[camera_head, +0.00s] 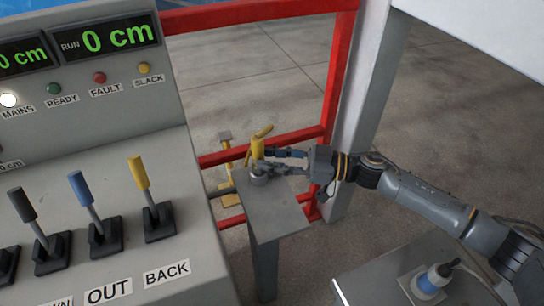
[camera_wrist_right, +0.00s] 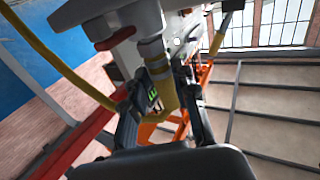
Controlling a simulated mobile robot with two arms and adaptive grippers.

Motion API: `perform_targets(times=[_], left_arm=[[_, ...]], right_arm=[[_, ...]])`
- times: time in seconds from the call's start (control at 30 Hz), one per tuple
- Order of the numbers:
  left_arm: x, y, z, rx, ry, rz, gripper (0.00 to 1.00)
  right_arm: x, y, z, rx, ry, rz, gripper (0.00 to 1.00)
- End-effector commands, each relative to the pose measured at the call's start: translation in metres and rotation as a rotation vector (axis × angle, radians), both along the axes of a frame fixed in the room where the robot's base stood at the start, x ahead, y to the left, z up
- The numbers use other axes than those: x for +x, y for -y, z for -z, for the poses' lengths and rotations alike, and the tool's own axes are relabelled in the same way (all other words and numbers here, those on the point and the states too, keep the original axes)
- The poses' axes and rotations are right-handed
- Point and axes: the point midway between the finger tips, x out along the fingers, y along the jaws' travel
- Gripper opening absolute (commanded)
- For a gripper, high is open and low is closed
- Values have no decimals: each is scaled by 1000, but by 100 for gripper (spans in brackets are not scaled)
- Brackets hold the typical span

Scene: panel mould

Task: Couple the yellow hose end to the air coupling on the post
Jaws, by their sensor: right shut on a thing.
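The yellow hose end (camera_head: 257,149) stands roughly upright at the top of the grey post (camera_head: 268,212). My right gripper (camera_head: 282,160) reaches in from the right and is shut on it. In the right wrist view, the yellow hose end (camera_wrist_right: 167,92) sits between the two fingers (camera_wrist_right: 168,92), with a grey metal collar at one end. The air coupling (camera_head: 258,179) is the round grey fitting on the post top, directly below the hose end. They look in line and close or touching; I cannot tell whether they are locked. My left gripper is not in view.
A sloped control panel (camera_head: 110,255) with black, blue and yellow levers stands to the left. A red rail frame (camera_head: 336,85) is behind the post. A grey surface (camera_head: 375,285) at lower right carries a blue and white item (camera_head: 432,280). Open floor lies behind.

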Motion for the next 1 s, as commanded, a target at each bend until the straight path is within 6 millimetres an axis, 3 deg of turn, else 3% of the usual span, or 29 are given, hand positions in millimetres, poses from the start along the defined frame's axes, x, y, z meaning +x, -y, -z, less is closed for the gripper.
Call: perform_targets(times=[0.6,0.63,0.73,1.0], left_arm=[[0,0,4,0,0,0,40],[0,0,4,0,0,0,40],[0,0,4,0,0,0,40],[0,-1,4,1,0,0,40]], right_arm=[[0,0,10,-2,-1,-1,0],[0,0,10,-2,-1,-1,32],[0,0,10,-2,-1,0,52],[0,0,10,-1,0,0,54]])
